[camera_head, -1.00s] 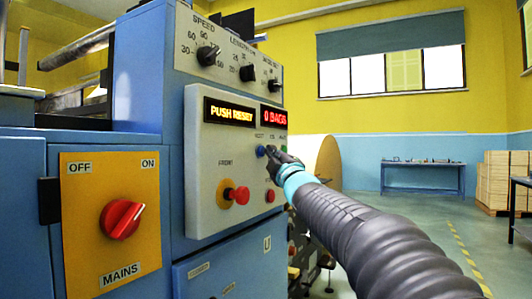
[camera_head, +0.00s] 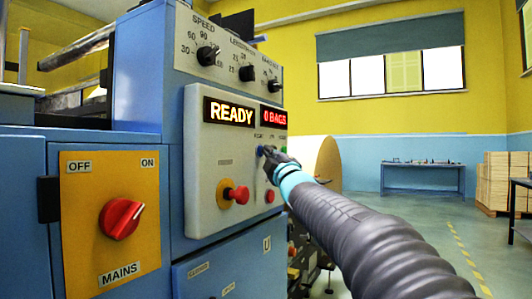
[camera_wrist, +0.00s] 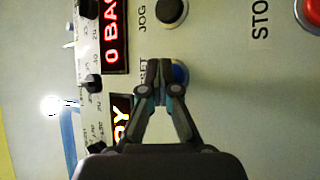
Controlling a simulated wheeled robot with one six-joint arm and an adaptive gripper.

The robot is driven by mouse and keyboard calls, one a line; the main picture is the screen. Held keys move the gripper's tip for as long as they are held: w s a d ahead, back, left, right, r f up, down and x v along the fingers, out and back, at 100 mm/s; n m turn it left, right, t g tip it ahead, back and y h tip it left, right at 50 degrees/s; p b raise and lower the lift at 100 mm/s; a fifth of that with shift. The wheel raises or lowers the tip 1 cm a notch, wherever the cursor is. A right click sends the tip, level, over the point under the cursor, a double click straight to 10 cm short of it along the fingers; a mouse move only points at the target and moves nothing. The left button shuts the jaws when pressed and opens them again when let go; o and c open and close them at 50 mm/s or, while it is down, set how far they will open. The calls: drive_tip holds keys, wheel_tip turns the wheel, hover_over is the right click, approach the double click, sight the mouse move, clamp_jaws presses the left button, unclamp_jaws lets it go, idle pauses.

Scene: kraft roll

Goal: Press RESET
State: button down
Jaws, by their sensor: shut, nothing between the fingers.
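The blue RESET button (camera_wrist: 181,74) shows in the wrist view, partly covered by my gripper's fingertips; its label is partly hidden. In the head view the blue button (camera_head: 260,150) sits on the grey control panel below the displays. My gripper (camera_wrist: 160,66) is shut and empty, its tips at the button; I cannot tell whether they touch it. It also shows in the head view (camera_head: 267,153). The main display (camera_head: 231,112) reads READY, and the smaller red display (camera_head: 273,118) reads 0 BAGS.
A black JOG button (camera_wrist: 172,12) and a red STOP button (camera_wrist: 311,14) are near my gripper. A red mushroom knob (camera_head: 238,195) is lower on the panel. The red mains switch (camera_head: 121,219) is at the left. Open floor lies at the right.

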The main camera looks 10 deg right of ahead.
drive_tip(key=shift+s+d, duration=0.55)
drive_tip(key=shift+d, duration=0.1)
drive_tip(key=s+d, duration=0.1)
drive_tip(key=d, duration=0.1)
drive_tip(key=s+d, duration=0.2)
idle(0.7)
drive_tip(key=shift+w, duration=0.1)
idle(0.5)
